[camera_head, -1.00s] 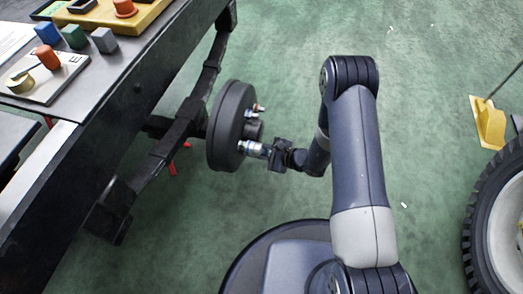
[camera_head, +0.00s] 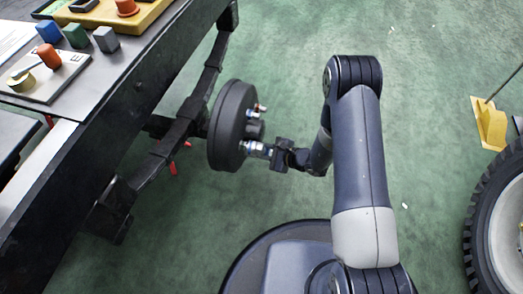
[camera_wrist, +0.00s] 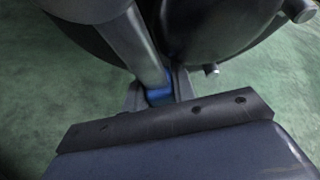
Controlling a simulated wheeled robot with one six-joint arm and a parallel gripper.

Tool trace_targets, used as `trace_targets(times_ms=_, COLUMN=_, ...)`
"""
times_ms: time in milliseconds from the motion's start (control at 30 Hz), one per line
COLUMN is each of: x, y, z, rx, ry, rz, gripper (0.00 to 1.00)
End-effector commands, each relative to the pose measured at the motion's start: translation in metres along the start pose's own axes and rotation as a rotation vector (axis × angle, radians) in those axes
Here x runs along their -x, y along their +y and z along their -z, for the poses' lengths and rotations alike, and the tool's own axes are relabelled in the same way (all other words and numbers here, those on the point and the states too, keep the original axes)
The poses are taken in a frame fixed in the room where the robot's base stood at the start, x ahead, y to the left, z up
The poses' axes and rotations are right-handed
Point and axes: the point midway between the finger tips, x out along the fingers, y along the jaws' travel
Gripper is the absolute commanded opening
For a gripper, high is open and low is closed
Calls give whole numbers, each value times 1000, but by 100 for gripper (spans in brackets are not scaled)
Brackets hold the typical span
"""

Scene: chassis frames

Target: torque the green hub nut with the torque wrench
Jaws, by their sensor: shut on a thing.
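The black round hub (camera_head: 226,125) is mounted on the axle beside the bench, with several short studs on its face. My gripper (camera_head: 276,154) is at its right, shut on a tool (camera_head: 256,149) with silver and blue parts, which I take to be the torque wrench. The tool's far end reaches the lower part of the hub face; whether it sits on a nut is hidden. In the wrist view the grey tool shaft (camera_wrist: 140,45) with a blue band (camera_wrist: 160,95) runs from my gripper (camera_wrist: 158,90) to the dark hub. I cannot make out the green nut.
The dark bench (camera_head: 120,90) at the left carries small coloured blocks (camera_head: 75,37), a lettered plate (camera_head: 50,88) and a yellow tray (camera_head: 140,18). A tyred wheel (camera_head: 485,215) and a yellow chock (camera_head: 489,124) are at the right.

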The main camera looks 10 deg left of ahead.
Motion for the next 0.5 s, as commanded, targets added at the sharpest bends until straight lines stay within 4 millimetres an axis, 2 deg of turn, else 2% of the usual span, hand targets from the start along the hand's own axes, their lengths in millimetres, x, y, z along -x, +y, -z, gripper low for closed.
trace_targets(times_ms=500, x=19, y=0, z=9, rx=-7, ry=2, rz=3, gripper=0)
